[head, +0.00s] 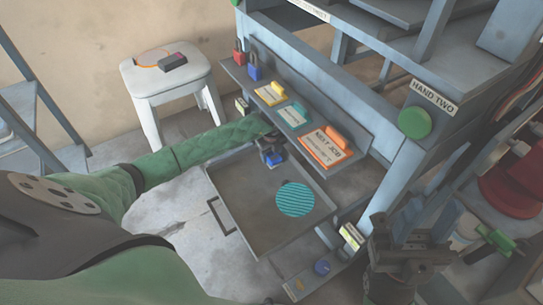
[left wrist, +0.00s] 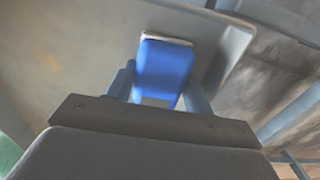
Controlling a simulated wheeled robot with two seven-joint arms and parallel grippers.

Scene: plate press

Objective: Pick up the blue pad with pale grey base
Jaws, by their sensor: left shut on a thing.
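The blue pad (left wrist: 163,72) is between the fingers of my left gripper (left wrist: 158,92) in the left wrist view. Its pale grey base (left wrist: 166,37) shows as a thin strip at the far end. In the head view my left gripper (head: 269,150) is above the back part of the metal tray, shut on the blue pad (head: 275,158), which is partly hidden there. Whether the pad touches the tray is not clear. My right gripper (head: 408,258) is at the lower right, away from the pad; its opening cannot be made out.
The grey tray (head: 237,205) holds a teal striped disc (head: 295,199). A shelf behind it carries padlocks (head: 254,72) and coloured card holders, including an orange one (head: 320,148). A green button (head: 414,122) is on the right post. A white stool (head: 165,85) stands at back left.

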